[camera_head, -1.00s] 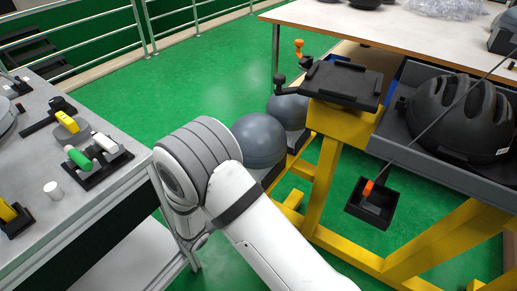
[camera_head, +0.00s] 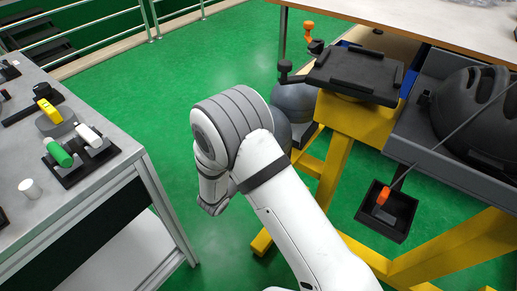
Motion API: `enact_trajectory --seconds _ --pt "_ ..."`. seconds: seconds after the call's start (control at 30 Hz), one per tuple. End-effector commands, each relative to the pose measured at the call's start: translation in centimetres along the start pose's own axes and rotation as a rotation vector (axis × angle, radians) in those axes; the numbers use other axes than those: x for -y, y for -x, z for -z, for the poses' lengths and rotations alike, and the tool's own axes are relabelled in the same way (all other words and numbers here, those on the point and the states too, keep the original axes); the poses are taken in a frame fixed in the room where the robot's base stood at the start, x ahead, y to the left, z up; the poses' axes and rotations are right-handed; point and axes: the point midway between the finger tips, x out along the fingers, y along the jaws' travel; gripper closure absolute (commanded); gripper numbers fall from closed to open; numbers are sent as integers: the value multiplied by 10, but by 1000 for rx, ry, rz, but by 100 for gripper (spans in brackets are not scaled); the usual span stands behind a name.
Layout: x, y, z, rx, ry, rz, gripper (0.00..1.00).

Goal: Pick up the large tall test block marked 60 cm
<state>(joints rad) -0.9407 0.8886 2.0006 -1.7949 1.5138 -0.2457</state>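I cannot make out a large tall block marked 60 cm in this view. My white arm reaches up from the bottom, bends at a grey-banded joint, and its far part points down between the left table and the yellow frame. My gripper does not show.
A yellow frame (camera_head: 332,170) at right carries a black plate (camera_head: 355,74) and a grey tray with a black helmet (camera_head: 470,105). A black box (camera_head: 386,212) sits low in front of it. Grey spheres (camera_head: 294,101) are behind my arm. Green floor is open between the tables.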

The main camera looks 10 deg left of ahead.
Motion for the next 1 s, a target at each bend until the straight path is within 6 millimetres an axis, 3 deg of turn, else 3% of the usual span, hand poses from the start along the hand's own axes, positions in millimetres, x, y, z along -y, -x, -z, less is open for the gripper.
enact_trajectory --seconds 0.3,0.77,1.0 --pt "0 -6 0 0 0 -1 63" --pt "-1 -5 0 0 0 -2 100" --pt "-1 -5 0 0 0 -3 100"
